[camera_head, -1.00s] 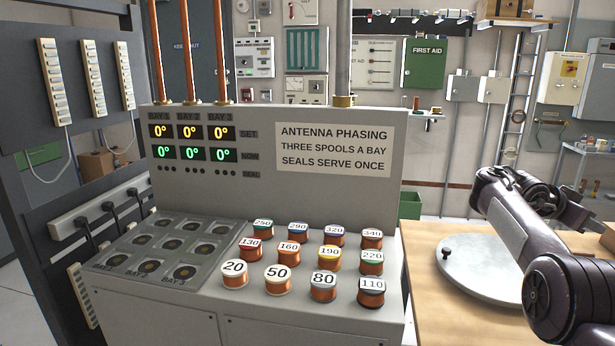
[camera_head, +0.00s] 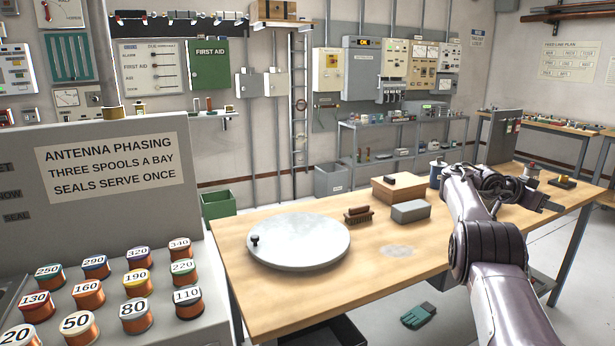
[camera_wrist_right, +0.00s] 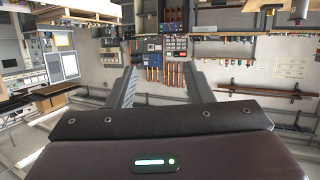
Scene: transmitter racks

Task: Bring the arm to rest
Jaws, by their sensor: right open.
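My right arm comes in at the lower right of the head view and reaches over the right part of the wooden workbench (camera_head: 330,295). Its gripper (camera_head: 548,203) shows small at the arm's far end, above the bench's right side. In the right wrist view the two fingers of my right gripper (camera_wrist_right: 160,88) stand apart with nothing between them. My left gripper is in neither view.
The antenna phasing console (camera_head: 120,215) with several copper-wound spools stands at left. The bench holds a round grey plate (camera_head: 300,240), a brush (camera_head: 359,215), a grey block (camera_head: 411,211) and a cardboard box (camera_head: 385,193). A green glove (camera_head: 418,315) lies on the floor.

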